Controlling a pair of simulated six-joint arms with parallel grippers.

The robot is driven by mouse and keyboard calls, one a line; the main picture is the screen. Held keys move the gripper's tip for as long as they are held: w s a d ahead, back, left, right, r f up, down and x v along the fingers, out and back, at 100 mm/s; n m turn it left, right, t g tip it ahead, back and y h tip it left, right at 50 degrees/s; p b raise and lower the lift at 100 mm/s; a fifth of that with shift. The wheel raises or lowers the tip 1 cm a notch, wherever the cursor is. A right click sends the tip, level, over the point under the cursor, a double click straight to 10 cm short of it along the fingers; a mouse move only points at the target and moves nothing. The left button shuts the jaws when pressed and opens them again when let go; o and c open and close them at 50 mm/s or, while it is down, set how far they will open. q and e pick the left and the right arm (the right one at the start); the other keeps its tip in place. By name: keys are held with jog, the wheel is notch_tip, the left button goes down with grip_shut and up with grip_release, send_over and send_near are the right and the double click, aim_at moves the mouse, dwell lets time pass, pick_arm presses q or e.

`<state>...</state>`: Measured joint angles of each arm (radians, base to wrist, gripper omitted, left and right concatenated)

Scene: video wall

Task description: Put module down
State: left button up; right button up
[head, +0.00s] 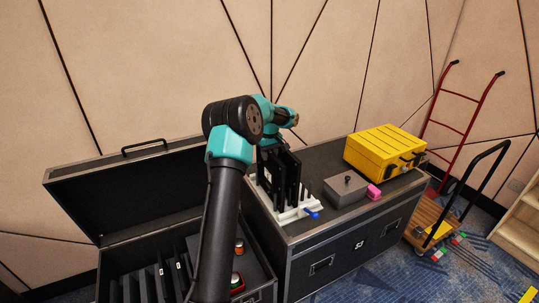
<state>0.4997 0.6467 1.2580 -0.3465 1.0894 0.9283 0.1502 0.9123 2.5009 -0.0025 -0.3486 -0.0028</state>
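Black upright module panels (292,178) stand close together at a white slotted rack (297,213) on top of the black case. My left arm reaches up from the bottom and bends over to the rack. My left gripper (270,148) points down at the top of the black panels. Its fingers are dark against the dark panels, so I cannot tell whether they are shut on a module. I cannot tell whether any panel is clear of the rack. My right gripper is not in view.
An open flight case (125,190) with slotted black panels stands at the left. On the closed case (310,255) are a grey box (345,188), a pink block (374,192), a blue-handled tool (312,213) and a yellow toolbox (385,149). A red hand truck (455,128) leans right.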

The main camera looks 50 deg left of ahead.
pick_arm(q)
jog(key=shift+o, duration=0.2)
jog(key=shift+r, duration=0.1)
notch_tip(320, 180, up, 13)
dwell(0.6)
dwell(0.5)
